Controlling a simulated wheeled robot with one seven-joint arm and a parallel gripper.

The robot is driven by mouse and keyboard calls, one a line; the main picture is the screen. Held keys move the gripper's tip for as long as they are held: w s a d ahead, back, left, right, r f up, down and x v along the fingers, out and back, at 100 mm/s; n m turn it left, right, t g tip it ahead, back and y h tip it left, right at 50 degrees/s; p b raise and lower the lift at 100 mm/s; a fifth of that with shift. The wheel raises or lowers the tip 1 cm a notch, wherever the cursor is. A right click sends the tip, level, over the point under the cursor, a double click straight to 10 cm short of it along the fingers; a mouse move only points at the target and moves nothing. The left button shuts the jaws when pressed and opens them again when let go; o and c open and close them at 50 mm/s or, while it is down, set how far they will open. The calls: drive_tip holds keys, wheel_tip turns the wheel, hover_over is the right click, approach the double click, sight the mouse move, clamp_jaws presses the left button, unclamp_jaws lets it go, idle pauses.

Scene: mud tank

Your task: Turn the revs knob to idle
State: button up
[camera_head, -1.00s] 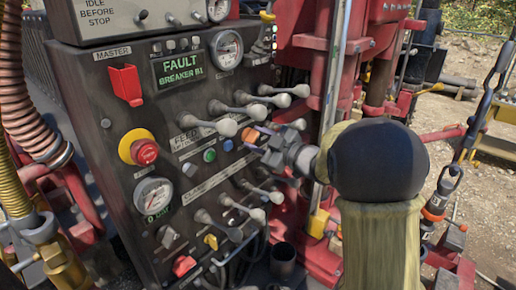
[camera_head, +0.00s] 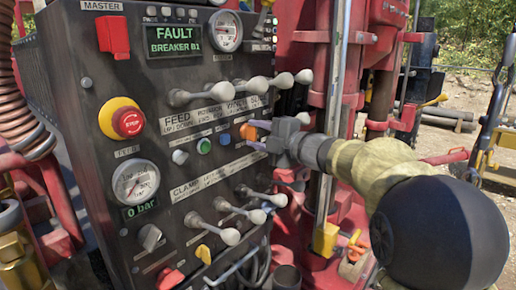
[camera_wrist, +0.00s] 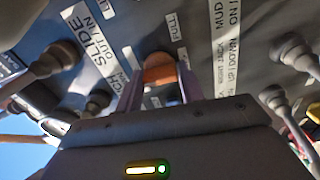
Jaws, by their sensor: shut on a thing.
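The revs knob is most likely the orange knob (camera_head: 247,132) on the dark control panel (camera_head: 165,85), right of a blue and a green button. My gripper (camera_head: 256,135) comes in from the right with its fingertips at this knob. In the wrist view the orange knob (camera_wrist: 159,70) sits between the two fingers of my gripper (camera_wrist: 160,80), which are shut on its sides. A label reading FULL (camera_wrist: 173,27) shows beside it. The idle mark and the knob's exact pointing direction cannot be made out.
Grey-knobbed levers (camera_head: 240,92) stand just above the orange knob, and more levers (camera_head: 240,210) stand below. A red emergency stop button (camera_head: 129,122) and a pressure gauge (camera_head: 136,183) are at the left. The display (camera_head: 173,39) reads FAULT BREAKER B1. A red mast stands at the right.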

drive_tip(key=shift+f+n+b, duration=0.1)
drive_tip(key=shift+n+b, duration=0.35)
drive_tip(key=shift+n, duration=0.05)
drive_tip(key=o, duration=1)
drive_tip(key=b+v, duration=0.3)
drive_tip(key=v, duration=1.4)
drive_tip(key=shift+s+d, duration=0.1)
drive_tip(key=shift+d, duration=0.05)
